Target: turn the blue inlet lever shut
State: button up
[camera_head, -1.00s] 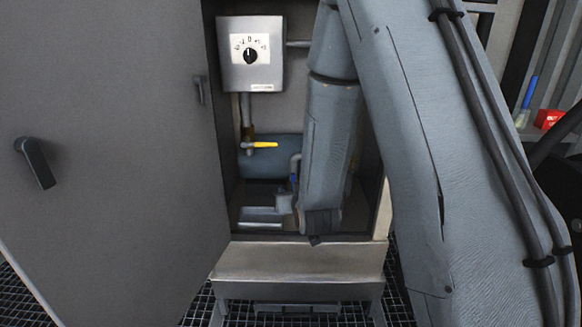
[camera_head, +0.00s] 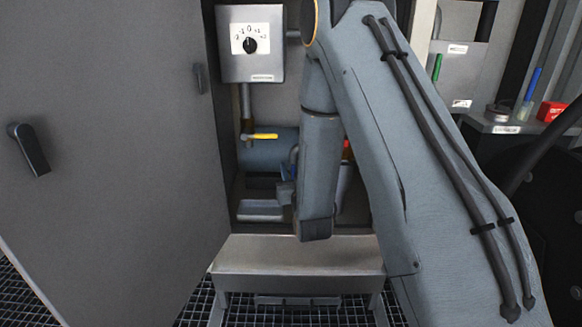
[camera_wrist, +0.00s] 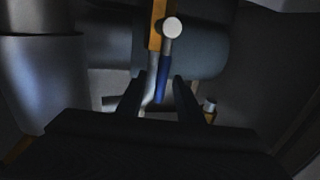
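The blue inlet lever (camera_wrist: 163,80) shows in the wrist view below an orange valve body (camera_wrist: 157,22) with a round pale cap. It hangs down, slightly tilted, beside a pale curved pipe. My gripper (camera_wrist: 157,88) is open, with one dark finger on each side of the lever. The lever's lower end lies between the fingertips in the picture; I cannot tell how deep it is, and no contact shows.
The grey cabinet door (camera_head: 110,150) stands open at left. Inside are a dial box (camera_head: 251,66), a yellow lever (camera_head: 262,136) and a blue-grey cylinder (camera_head: 268,155). A metal step (camera_head: 295,255) stands in front. A bench with a red box (camera_head: 550,111) is at right.

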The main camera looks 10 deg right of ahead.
jog(key=shift+w+d+b, duration=0.1)
jog(key=shift+w+b, duration=0.2)
jog(key=shift+w, duration=1.2)
jog(key=shift+c, duration=0.4)
grip_shut()
